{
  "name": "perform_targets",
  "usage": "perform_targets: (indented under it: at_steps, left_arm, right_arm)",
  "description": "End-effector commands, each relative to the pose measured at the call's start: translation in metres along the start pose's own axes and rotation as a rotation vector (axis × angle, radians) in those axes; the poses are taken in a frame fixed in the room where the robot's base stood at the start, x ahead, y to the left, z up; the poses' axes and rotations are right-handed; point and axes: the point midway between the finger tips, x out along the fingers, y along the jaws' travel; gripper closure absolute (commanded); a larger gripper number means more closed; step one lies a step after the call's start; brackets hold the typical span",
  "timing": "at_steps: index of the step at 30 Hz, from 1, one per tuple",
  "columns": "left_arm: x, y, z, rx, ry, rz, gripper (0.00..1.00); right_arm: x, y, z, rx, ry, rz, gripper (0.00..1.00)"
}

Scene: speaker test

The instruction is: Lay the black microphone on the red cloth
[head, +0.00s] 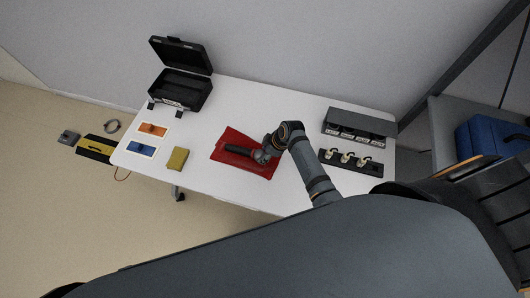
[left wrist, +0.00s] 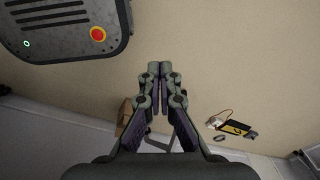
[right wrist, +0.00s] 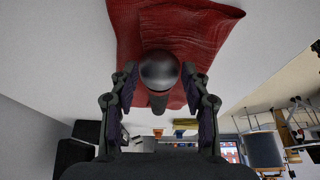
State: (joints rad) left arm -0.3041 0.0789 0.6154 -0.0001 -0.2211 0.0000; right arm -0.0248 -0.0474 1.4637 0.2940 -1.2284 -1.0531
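The black microphone (head: 237,150) lies on the red cloth (head: 232,139) in the head view, its round head at the right end by my right gripper (head: 264,153). In the right wrist view the microphone's dark ball head (right wrist: 160,70) is between the spread fingers of my right gripper (right wrist: 160,88), with a small gap on each side. Its handle points away below the ball, and the red cloth (right wrist: 130,28) is underneath. My right gripper is open. My left gripper (left wrist: 158,70) shows only in the left wrist view, fingers together and empty, over the floor.

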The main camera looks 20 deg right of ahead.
Motion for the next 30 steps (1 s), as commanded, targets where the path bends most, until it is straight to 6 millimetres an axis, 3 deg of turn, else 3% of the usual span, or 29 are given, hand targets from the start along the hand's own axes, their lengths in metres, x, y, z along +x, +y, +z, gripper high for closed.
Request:
perform_targets:
  at_steps: [4, 14, 17, 24, 30]
  left_arm:
    - [0.000, 0.000, -0.010, 0.000, 0.016, 0.000, 1.00]
    - [-0.003, 0.000, -0.011, 0.000, 0.016, 0.000, 1.00]
    - [-0.007, -0.001, -0.009, 0.000, 0.014, 0.000, 1.00]
    - [-0.003, -0.001, -0.006, 0.000, 0.010, 0.000, 1.00]
    - [0.000, 0.000, -0.005, 0.000, 0.009, -0.001, 1.00]
  right_arm:
    - [0.000, 0.000, 0.000, 0.000, -0.001, 0.000, 0.33]
    - [-0.004, 0.000, -0.002, 0.000, 0.000, 0.001, 0.33]
    - [-0.018, 0.001, -0.005, -0.001, 0.000, 0.003, 0.33]
    - [-0.077, 0.001, -0.004, -0.003, -0.001, 0.004, 0.33]
    - [-0.116, 0.001, -0.004, -0.002, -0.001, 0.003, 0.33]
